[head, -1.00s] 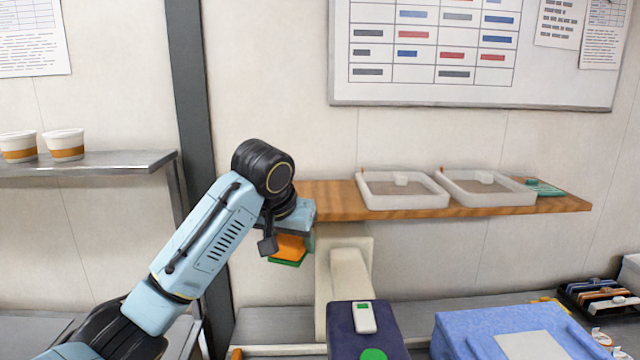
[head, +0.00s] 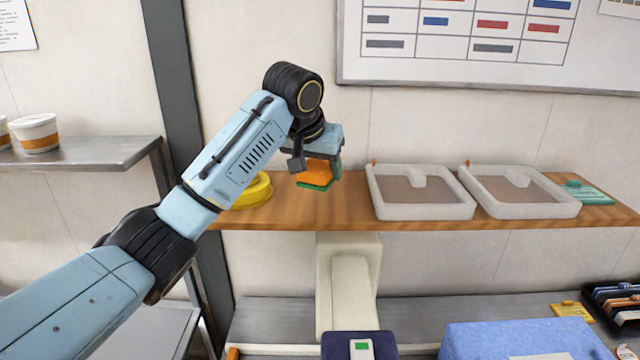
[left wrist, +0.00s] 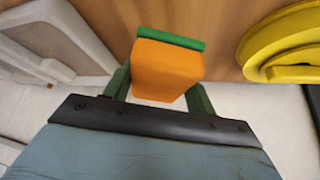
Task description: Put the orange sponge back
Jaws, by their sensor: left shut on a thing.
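The orange sponge (head: 318,174) has a green layer on its underside in the head view. My left gripper (head: 317,170) is shut on it, one finger on each side. In the left wrist view the sponge (left wrist: 165,70) sits between the green fingers (left wrist: 160,88), with its green layer (left wrist: 168,38) on the far side. The sponge appears at the wooden wall shelf (head: 340,212), in the bare stretch between a yellow coiled item and the trays. I cannot tell whether it touches the wood. My right gripper is out of view.
The yellow item (head: 252,192) lies left on the shelf, partly behind my arm. Two white trays (head: 418,210) (head: 523,205) and a teal item (head: 587,193) stand to the right. Below are a beige machine (head: 348,285) and a blue box (head: 520,340).

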